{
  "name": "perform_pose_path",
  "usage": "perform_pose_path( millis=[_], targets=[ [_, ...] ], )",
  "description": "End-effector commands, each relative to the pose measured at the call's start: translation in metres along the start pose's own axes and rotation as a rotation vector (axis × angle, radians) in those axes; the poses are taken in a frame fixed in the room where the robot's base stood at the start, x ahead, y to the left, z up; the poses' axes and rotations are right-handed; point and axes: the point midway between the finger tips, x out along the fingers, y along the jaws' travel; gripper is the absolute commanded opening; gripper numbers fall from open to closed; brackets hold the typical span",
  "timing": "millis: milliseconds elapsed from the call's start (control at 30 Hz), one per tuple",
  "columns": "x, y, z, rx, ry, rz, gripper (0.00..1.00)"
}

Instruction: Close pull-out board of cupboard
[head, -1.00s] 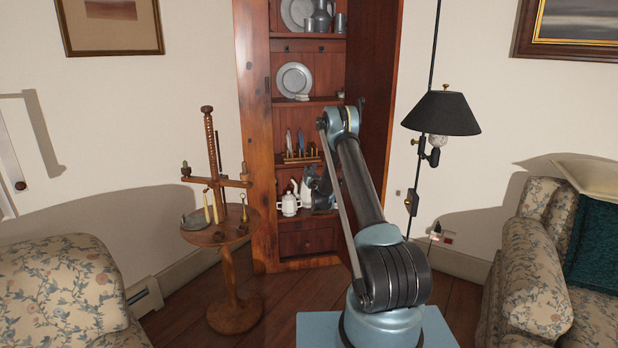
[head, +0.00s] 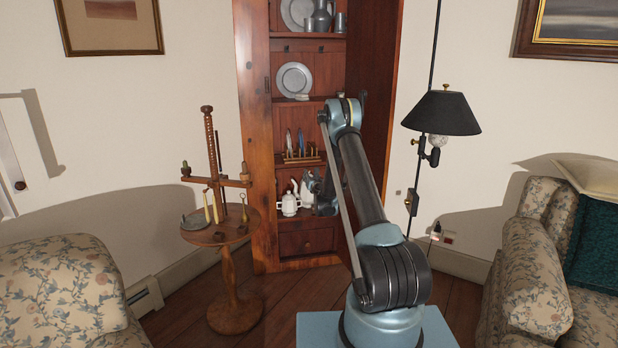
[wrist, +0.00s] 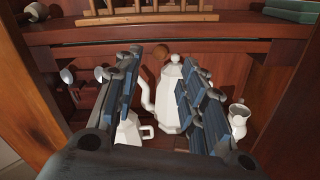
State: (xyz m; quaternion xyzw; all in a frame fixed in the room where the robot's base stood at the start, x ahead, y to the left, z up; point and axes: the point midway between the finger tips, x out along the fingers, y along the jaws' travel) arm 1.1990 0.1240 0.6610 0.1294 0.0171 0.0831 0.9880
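The cupboard (head: 252,150) is a tall reddish-brown wooden piece with open shelves, straight ahead in the head view. In the wrist view, a wooden board edge (wrist: 215,52) with a dark slot line above it runs across the upper part. A round wooden knob (wrist: 160,52) shows at this edge; how far the board sticks out I cannot tell. My gripper (wrist: 163,92) is in front of the lower shelf, below the board edge. Its two fingers are spread, with nothing held between them. In the head view my arm partly hides the gripper (head: 325,192).
A white teapot (wrist: 168,110) stands behind the fingers, and a small white jug (wrist: 238,120) is to their right. A wooden rack (wrist: 140,14) is above. The cupboard's side walls flank the gripper. A candle stand (head: 225,225) is left; a floor lamp (head: 440,115) is right.

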Motion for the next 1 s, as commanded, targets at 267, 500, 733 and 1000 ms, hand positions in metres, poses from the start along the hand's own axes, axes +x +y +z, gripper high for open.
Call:
perform_pose_path(
  millis=[267,500,733,1000],
  targets=[
    [-0.046,0.000,-0.001,0.000,0.002,-0.002,0.38],
    [-0.060,0.000,-0.001,0.000,0.003,-0.002,0.38],
    [-0.061,-0.001,-0.001,0.001,0.003,-0.002,0.38],
    [-0.065,0.009,0.017,-0.071,0.013,0.021,0.38]
  ],
)
